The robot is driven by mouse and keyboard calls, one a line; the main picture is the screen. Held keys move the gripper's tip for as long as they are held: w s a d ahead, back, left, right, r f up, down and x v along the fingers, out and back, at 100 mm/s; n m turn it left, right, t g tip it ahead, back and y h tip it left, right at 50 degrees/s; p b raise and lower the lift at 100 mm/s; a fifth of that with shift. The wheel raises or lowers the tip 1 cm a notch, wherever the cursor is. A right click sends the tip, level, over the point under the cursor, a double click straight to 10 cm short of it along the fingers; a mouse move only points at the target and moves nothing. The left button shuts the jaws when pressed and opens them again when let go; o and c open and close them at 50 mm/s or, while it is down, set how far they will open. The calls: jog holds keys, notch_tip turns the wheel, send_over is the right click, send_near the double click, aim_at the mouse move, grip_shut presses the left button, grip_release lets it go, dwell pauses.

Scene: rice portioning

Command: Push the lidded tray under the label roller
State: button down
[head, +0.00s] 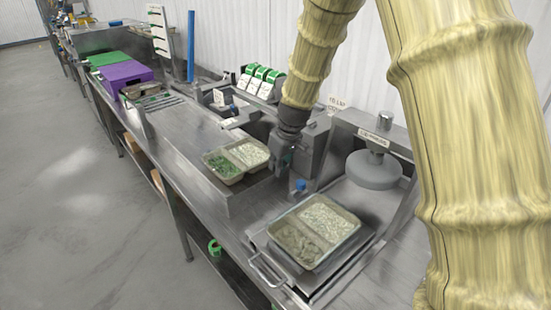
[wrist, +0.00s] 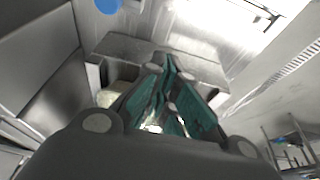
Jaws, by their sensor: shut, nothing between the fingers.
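A two-part tray (head: 237,177) with green vegetables on the left and white rice on the right sits on a raised steel deck. I cannot tell whether a clear lid covers it. My gripper (head: 282,167) is at the right end of this tray, low over the deck; whether it touches the tray is unclear. In the wrist view the teal fingers (wrist: 167,95) are together with nothing between them. A pale patch beside them may be part of the tray. Label units with green and white rolls (head: 260,78) stand behind the deck; the roller itself is not clearly seen.
A second two-part tray (head: 302,264) with rice and a greyish food sits on a handled plate in front of a round press head (head: 374,170). A blue knob (head: 299,186) is near my gripper. A purple box (head: 125,75) stands farther left. The deck left of the tray is clear.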

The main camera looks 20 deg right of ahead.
jog(key=shift+w+a+f+p, duration=0.3)
jog(key=shift+w+f+p, duration=0.25)
jog(key=shift+w, duration=0.25)
jog(key=shift+w+a+f+p, duration=0.25)
jog(key=shift+w+f+p, duration=0.15)
jog(key=shift+w+f, duration=0.35)
jog(key=shift+w+a+f+p, duration=0.3)
jog(key=shift+w+f+p, duration=0.2)
jog(key=shift+w, duration=0.35)
